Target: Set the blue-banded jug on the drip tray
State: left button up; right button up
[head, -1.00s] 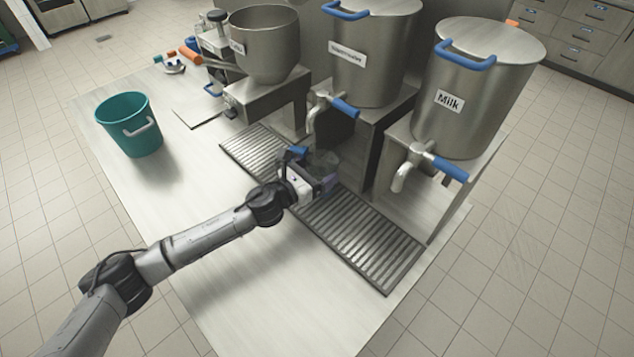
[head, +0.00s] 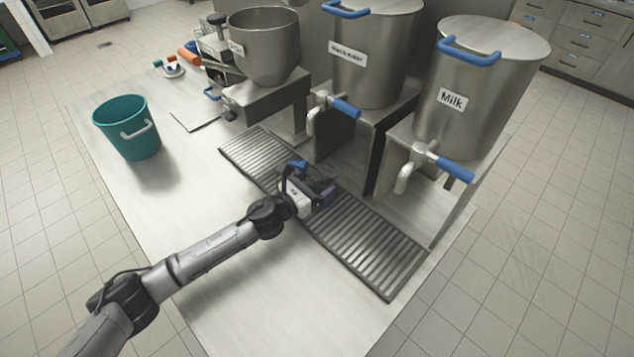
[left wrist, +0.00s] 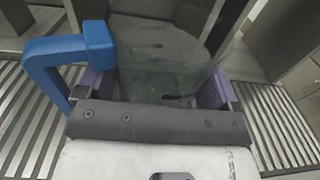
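The jug is clear and has a blue handle; it shows in the left wrist view (left wrist: 165,62) between my purple fingers, and in the head view (head: 322,184) as a dim shape. My left gripper (head: 314,189) is shut on the jug's sides, with the handle at the left in the wrist view. The drip tray (head: 372,251) is the long ribbed metal grate; the jug is over its middle part. The jug's base is hidden, so I cannot tell whether it touches the tray. I cannot make out a blue band. My right gripper is not in view.
Behind the tray stand a metal bowl machine (head: 264,50), a middle tank (head: 372,60) and a tank labelled Milk (head: 480,95), both tanks with blue-handled taps. A teal bucket (head: 128,130) stands at the left. The counter (head: 250,290) in front is clear.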

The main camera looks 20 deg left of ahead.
pick_arm(q)
jog(key=shift+o, duration=1.1)
jog(key=shift+r, duration=0.2)
jog(key=p+v, duration=0.1)
jog(key=v, duration=1.1)
jog(key=shift+c, duration=0.3)
